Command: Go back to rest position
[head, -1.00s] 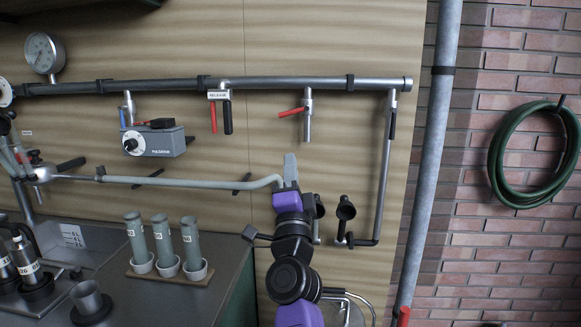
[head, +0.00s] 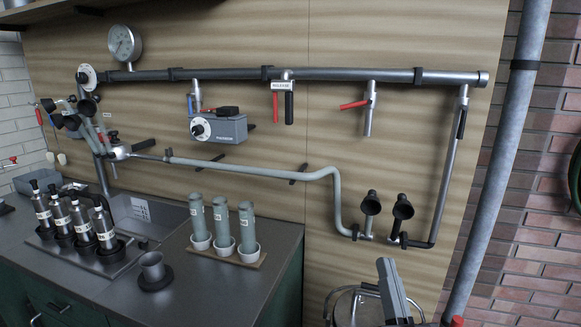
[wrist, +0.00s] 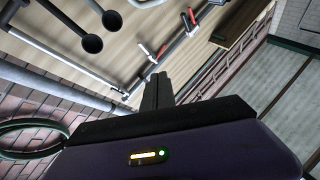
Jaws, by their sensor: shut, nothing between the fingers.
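My gripper (head: 391,285) shows at the bottom right of the head view, below the two black cups on the pipe ends. Its fingers point up, lie together and hold nothing. In the wrist view my gripper (wrist: 157,90) shows as two dark fingers side by side, clear of the wall pipes. Most of my arm is outside the head view.
A pipe rail (head: 350,75) with valves runs along the wooden wall panel. Black cups (head: 371,203) end the lower pipes. The counter at left holds grey tubes (head: 222,221) in a rack and several metal bottles (head: 80,222). A metal stool (head: 352,298) stands below.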

